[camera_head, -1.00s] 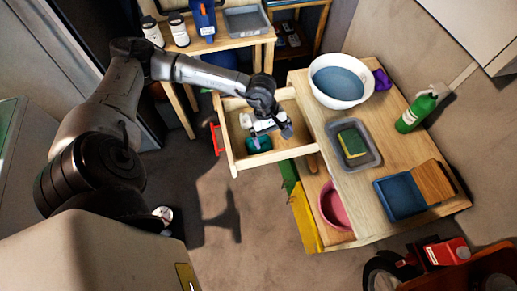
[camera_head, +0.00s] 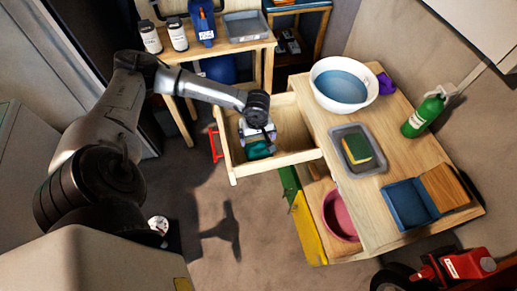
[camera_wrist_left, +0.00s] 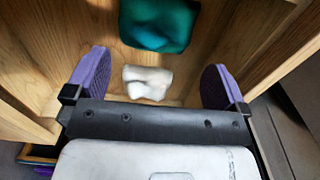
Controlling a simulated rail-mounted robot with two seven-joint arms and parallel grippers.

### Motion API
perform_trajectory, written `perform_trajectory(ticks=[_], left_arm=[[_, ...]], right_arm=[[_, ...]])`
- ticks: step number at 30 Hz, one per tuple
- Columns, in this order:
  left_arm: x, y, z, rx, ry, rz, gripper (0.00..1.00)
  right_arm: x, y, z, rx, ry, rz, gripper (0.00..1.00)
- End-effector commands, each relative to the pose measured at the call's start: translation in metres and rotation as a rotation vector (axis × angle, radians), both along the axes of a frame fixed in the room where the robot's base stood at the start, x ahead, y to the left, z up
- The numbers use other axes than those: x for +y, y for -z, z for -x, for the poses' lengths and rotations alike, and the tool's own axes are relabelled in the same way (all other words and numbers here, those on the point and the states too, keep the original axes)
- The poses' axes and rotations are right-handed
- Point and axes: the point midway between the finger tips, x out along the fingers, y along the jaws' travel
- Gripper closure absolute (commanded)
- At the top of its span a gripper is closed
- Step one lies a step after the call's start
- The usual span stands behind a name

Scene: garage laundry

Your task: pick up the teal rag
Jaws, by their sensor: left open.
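The teal rag (camera_head: 260,150) lies in the open wooden drawer (camera_head: 294,157). In the left wrist view the teal rag (camera_wrist_left: 158,24) lies on the drawer floor, beyond the fingertips and near the top of the picture. My left gripper (camera_head: 258,136) is inside or just above the drawer. In the left wrist view its purple finger pads (camera_wrist_left: 158,80) are wide apart with nothing gripped. A white cloth-like piece (camera_wrist_left: 148,82) lies between and below the pads, nearer than the rag. My right gripper is not in view.
The drawer walls stand close around my gripper.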

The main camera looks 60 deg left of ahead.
Motion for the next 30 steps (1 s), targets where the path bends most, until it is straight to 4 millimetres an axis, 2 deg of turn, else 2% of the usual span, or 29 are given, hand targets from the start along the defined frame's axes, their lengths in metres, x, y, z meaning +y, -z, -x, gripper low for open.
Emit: perform_trajectory(ticks=[5,15,22,30], left_arm=[[0.0,0.011,-0.001,0.0,-0.001,0.0,0.0],[-0.001,0.051,-0.004,0.0,-0.001,0.002,0.0],[-0.001,0.052,-0.004,-0.001,0.0,0.002,0.0],[-0.001,0.051,-0.004,-0.001,0.0,0.002,0.25]], right_arm=[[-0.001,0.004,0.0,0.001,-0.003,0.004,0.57],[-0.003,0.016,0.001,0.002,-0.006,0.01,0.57],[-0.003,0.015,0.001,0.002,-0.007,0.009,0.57],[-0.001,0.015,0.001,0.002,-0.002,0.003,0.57]])
